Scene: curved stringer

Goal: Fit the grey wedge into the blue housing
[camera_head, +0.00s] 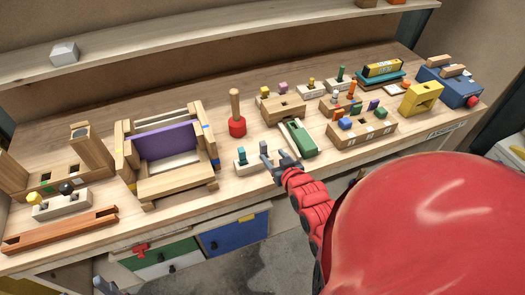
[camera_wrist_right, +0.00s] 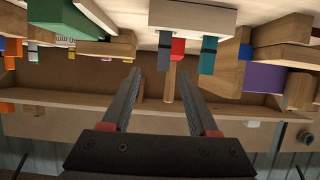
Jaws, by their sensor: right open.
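The grey wedge (camera_head: 263,147) stands upright in a small pale stand, beside a teal piece. In the right wrist view the grey wedge (camera_wrist_right: 165,44) hangs below the pale stand, as that picture is upside down. My right gripper (camera_head: 277,155) is open and empty, close to the wedge. In the wrist view its fingertips (camera_wrist_right: 163,72) lie on either side of the wedge's line, short of it. The blue housing (camera_head: 455,92) is at the far right of the bench, with wooden blocks on top and a red knob. My left gripper (camera_head: 106,287) shows only slightly at the bottom edge; its jaws are unclear.
A green block (camera_head: 301,138) lies close to the right of my right gripper. A red mallet (camera_head: 237,126) stands behind the pale stand (camera_head: 245,169). A wooden frame with a purple panel (camera_head: 165,141) is to the left. Wooden trays with coloured pieces (camera_head: 364,136) lie toward the blue housing.

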